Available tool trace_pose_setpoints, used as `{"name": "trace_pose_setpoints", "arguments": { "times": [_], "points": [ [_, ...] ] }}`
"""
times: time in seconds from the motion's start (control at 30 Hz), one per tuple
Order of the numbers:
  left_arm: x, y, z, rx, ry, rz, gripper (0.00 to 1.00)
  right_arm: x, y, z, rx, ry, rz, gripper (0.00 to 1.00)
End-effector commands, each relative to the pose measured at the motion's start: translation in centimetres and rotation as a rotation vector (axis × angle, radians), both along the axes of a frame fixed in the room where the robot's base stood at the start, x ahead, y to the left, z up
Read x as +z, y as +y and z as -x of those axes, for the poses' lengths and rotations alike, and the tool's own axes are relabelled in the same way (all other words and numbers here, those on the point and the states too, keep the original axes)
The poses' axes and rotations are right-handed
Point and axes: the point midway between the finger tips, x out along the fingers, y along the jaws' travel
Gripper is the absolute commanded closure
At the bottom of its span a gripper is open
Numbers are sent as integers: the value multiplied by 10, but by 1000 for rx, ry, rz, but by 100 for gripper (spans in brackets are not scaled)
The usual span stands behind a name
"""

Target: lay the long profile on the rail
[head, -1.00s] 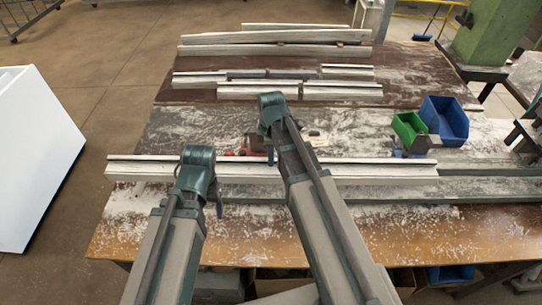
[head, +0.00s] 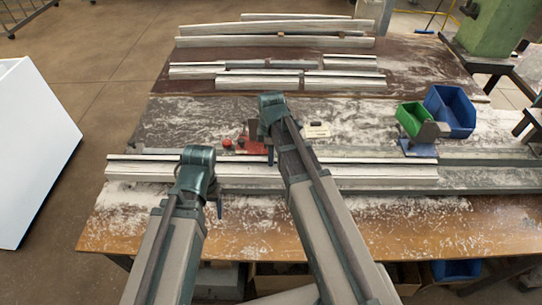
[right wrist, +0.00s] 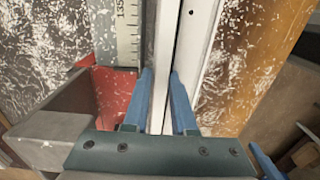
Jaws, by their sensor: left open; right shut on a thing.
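The long profile (head: 350,172) is a pale, straight bar lying left to right across the front of the bench, along the grey rail (head: 480,178). The rail shows clearly only past the profile's right end; I cannot tell whether the profile touches it. My left gripper (head: 218,205) is open at the left part of the profile, its fingers mostly hidden by the wrist. My right gripper (head: 270,152) is near the profile's middle. In the right wrist view, the blue fingers of my right gripper (right wrist: 161,80) are shut around a pale strip of the profile (right wrist: 163,40).
A red part with a grey block (head: 250,140) stands just behind the profile; it is close beside my right fingers in the wrist view. A blue plate with a grey block (head: 420,148) is near the profile's right end. Green (head: 412,118) and blue (head: 450,110) bins stand behind. Several shorter profiles lie farther back.

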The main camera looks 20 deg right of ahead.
Motion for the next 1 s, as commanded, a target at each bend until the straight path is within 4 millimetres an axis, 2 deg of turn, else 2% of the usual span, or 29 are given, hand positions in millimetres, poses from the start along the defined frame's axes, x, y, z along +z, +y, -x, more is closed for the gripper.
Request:
{"name": "trace_pose_setpoints", "arguments": {
  "times": [0.8,0.83,1.0],
  "points": [
    [-7,0,0,0,0,0,27,-6,0,0,0,1,0,100],
    [-6,0,0,0,0,0,27,-5,0,0,0,1,0,70],
    [-5,0,0,0,0,0,27,-5,0,0,0,-1,0,40]
  ]
}}
